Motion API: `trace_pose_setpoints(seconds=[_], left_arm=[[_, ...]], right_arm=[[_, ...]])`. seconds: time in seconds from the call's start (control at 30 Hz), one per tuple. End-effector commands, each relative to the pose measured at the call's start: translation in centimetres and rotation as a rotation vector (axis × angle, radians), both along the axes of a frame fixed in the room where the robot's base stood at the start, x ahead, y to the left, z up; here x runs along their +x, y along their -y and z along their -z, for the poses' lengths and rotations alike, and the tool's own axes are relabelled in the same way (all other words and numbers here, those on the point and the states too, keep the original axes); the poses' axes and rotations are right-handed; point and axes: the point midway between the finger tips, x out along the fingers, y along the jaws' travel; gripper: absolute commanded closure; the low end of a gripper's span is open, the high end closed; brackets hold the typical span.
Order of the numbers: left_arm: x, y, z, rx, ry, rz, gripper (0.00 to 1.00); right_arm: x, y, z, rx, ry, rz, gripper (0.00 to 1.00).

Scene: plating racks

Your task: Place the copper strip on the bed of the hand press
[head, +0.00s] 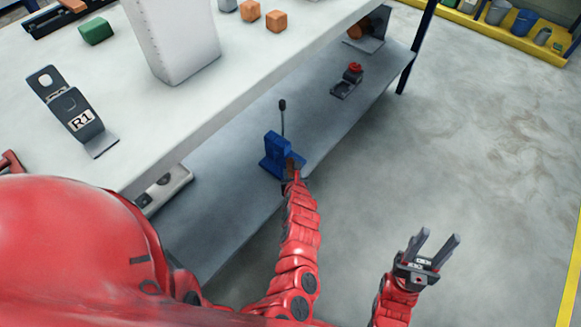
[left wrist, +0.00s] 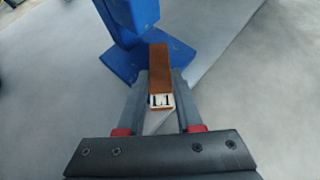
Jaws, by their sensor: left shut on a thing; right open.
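The hand press (head: 277,148) is blue with an upright dark lever, and stands on the lower shelf. My left gripper (head: 291,169) is just in front of it, shut on the copper strip (head: 290,162). In the left wrist view the strip (left wrist: 160,62) lies between the fingers, its white end marked L1 towards me. Its far end points at the blue press (left wrist: 128,30) and overlaps it in the picture; I cannot tell if they touch. My right gripper (head: 438,240) is open and empty above the floor at the lower right.
The white upper table (head: 190,105) overhangs part of the lower shelf (head: 228,215). A device with a red knob (head: 353,75) stands further back on the shelf. A grey R1 bracket (head: 75,112) and a white bin (head: 175,45) stand on the table. The floor at right is clear.

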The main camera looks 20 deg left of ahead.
Motion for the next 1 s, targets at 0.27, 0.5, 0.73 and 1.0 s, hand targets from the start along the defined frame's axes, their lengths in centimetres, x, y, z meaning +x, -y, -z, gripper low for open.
trace_pose_setpoints(seconds=[0.27, 0.5, 0.73, 1.0], left_arm=[[3.3, -1.5, 0.1, 0.003, 0.002, 0.001, 1.0], [3.4, -1.6, 1.4, 0.0, 0.001, -0.001, 1.0], [3.4, -1.6, 1.8, 0.0, 0.0, -0.001, 1.0], [3.3, -1.6, 1.7, 0.001, 0.0, -0.001, 0.36]], right_arm=[[0.0, 0.0, 1.1, 0.0, 0.0, 0.0, 0.53], [0.0, 0.0, 2.0, 0.0, 0.0, 0.0, 0.53], [0.0, 0.0, 2.3, 0.0, 0.0, 0.0, 0.53], [0.0, 0.0, 2.2, 0.0, 0.0, 0.0, 0.53]])
